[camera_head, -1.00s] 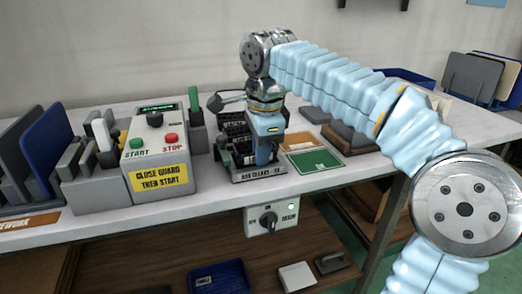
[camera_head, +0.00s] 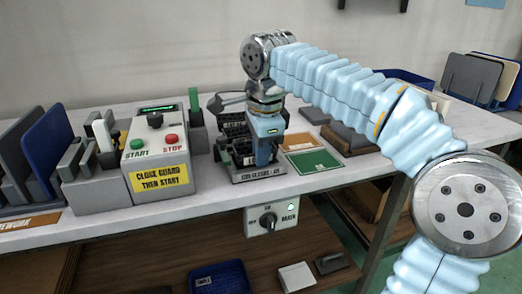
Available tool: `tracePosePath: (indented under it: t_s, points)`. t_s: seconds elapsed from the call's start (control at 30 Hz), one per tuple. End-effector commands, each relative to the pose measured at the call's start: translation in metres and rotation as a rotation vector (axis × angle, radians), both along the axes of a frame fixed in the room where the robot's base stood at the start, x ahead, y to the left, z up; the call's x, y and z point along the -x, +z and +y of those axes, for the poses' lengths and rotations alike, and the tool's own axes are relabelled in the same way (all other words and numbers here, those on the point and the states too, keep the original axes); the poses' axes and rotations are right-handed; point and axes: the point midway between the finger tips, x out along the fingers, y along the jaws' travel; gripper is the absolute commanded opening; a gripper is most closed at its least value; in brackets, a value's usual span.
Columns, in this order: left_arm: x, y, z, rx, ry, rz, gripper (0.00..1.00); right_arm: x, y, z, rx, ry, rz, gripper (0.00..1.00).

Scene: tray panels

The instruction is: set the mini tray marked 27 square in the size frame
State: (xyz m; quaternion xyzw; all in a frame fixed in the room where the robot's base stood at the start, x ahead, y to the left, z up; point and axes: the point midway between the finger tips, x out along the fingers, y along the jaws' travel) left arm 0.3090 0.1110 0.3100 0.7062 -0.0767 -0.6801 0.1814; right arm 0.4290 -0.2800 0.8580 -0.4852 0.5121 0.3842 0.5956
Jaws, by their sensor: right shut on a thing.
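My right gripper (camera_head: 265,154) points down into a dark fixture with a labelled base (camera_head: 260,174) on the bench. The fixture has black slotted parts and a grey lever at its upper left. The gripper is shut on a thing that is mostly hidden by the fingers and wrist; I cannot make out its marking. No number 27 is readable on any tray, so I cannot tell which one is the mini tray or whether it sits square. The fixture's base label is too small to read surely. My left gripper is not in view.
A control box (camera_head: 155,160) with START and STOP buttons stands left of the fixture. Blue and grey panels stand in a rack (camera_head: 73,193) farther left. A green card (camera_head: 314,161) lies right of the fixture. A switch box (camera_head: 270,218) hangs below. A blue bin (camera_head: 232,272) is on the lower shelf.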

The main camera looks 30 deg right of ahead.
Motion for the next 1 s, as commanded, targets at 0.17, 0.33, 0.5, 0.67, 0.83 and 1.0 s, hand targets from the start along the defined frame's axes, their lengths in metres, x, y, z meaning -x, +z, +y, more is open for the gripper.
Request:
tracePosePath:
  t_s: [0.17, 0.33, 0.5, 0.67, 0.83, 1.0]
  points:
    - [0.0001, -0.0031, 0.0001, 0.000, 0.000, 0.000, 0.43, 0.0015, -0.0128, 0.0008, -0.002, 0.002, 0.034, 0.00]
    - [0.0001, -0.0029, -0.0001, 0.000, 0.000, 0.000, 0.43, 0.0014, -0.0128, 0.0007, -0.002, 0.002, 0.035, 0.00]
    - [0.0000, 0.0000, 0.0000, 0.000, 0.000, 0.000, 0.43, 0.0013, -0.0122, 0.0005, -0.001, 0.001, 0.035, 0.00]
    - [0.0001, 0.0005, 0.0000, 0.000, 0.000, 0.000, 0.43, 0.0012, -0.0130, 0.0002, -0.001, 0.001, 0.035, 0.00]
    - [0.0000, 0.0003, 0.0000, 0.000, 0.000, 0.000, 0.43, 0.0011, -0.0133, 0.0000, 0.000, 0.001, 0.035, 0.00]
    - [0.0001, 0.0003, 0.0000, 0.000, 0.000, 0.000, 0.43, 0.0011, -0.0133, -0.0002, 0.000, 0.001, 0.035, 0.18]
